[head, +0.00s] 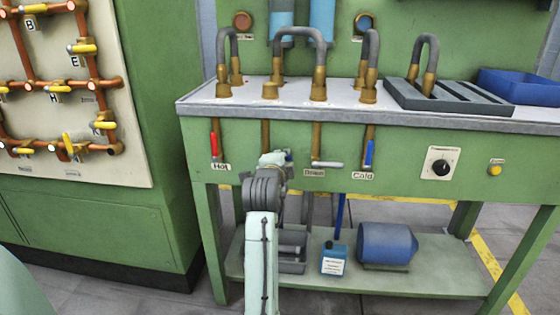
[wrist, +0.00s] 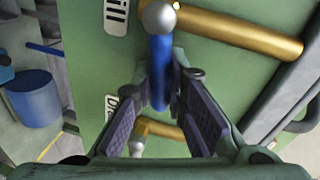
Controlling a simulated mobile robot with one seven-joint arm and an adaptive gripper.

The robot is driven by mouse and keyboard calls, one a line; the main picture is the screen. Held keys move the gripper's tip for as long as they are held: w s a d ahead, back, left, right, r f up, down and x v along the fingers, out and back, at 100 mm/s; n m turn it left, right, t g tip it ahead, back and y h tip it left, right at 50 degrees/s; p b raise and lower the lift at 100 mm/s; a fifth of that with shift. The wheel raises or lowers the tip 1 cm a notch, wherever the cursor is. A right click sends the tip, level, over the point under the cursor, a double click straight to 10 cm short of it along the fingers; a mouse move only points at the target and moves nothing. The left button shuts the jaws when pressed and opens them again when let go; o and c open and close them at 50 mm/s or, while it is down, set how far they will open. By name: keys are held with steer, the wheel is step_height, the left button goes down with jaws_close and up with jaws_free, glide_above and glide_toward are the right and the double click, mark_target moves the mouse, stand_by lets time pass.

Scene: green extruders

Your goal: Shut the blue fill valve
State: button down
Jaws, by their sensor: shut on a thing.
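The blue fill valve handle (wrist: 160,65) hangs from a round grey pivot (wrist: 158,17) on a brass pipe (wrist: 235,30), beside a label ending in "ill" (wrist: 116,14). In the wrist view the handle lies roughly crosswise to that pipe, toward the drain label. My gripper (wrist: 162,92) is shut on the handle, with a finger on each side of it. In the head view my gripper (head: 272,160) is at the panel front between the hot and drain valves, and hides the fill handle.
The red hot handle (head: 214,145) is to the left. The grey drain handle (head: 326,164) and blue cold handle (head: 368,153) are to the right. A lower shelf holds a blue canister (head: 335,258) and a blue cylinder (head: 386,243). The bench top (head: 340,95) carries bent hoses.

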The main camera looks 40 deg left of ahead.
steer(key=shift+f+m+y+b, duration=0.45)
steer(key=shift+f+m, duration=0.1)
steer(key=shift+m, duration=0.35)
steer(key=c, duration=1.9)
jaws_free()
steer(key=v, duration=1.2)
steer(key=shift+r, duration=0.2)
